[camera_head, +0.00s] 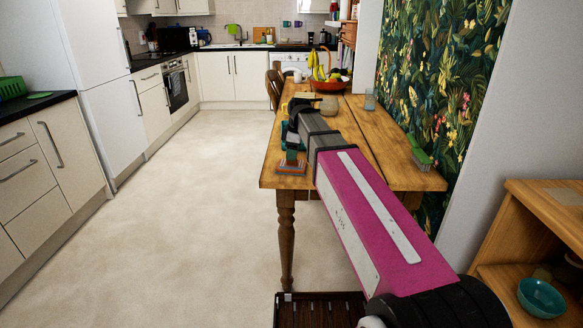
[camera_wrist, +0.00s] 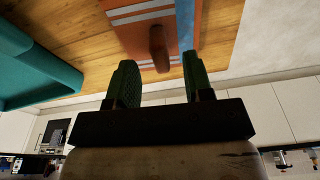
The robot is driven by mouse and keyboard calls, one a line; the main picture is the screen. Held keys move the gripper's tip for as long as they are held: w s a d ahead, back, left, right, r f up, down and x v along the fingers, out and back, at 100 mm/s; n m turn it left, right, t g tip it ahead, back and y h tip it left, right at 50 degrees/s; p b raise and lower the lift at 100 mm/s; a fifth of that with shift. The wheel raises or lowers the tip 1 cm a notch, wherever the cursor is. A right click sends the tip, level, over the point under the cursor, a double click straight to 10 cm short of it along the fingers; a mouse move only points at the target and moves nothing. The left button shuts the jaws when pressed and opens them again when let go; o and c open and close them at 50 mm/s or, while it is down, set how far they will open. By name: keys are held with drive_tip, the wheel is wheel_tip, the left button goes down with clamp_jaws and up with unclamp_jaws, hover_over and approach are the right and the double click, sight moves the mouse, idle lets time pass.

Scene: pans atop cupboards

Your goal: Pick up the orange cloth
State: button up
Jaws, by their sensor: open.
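The orange cloth (camera_head: 292,167) lies flat at the near left corner of the wooden table. In the wrist view the cloth (camera_wrist: 140,20) is orange with pale stripes and a blue strip along its right side. A small brown rounded piece (camera_wrist: 157,48) shows over the cloth; I cannot tell whether it is a fold or a separate thing. My gripper (camera_wrist: 159,60) is open, its two green fingers apart with the brown piece showing between their tips.
A teal object (camera_wrist: 35,65) is close at the left in the wrist view. The wooden table (camera_head: 395,172) also bears a green-topped brush (camera_head: 418,150), a glass (camera_head: 369,100) and a fruit bowl (camera_head: 328,85). Open floor (camera_head: 200,190) lies left of the table.

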drive_tip(key=shift+a+f, duration=0.15)
drive_tip(key=shift+f, duration=1.3)
clamp_jaws()
drive_tip(key=shift+r, duration=0.1)
drive_tip(key=shift+r, duration=0.4)
wheel_tip(320, 180, up, 4)
drive_tip(key=shift+f, duration=0.25)
drive_tip(key=s+a+r, duration=0.5)
drive_tip(key=a+r, duration=0.1)
drive_tip(key=a, duration=0.4)
drive_tip(key=shift+s+a+r, duration=0.15)
drive_tip(key=shift+s+r, duration=0.1)
drive_tip(key=shift+r, duration=0.05)
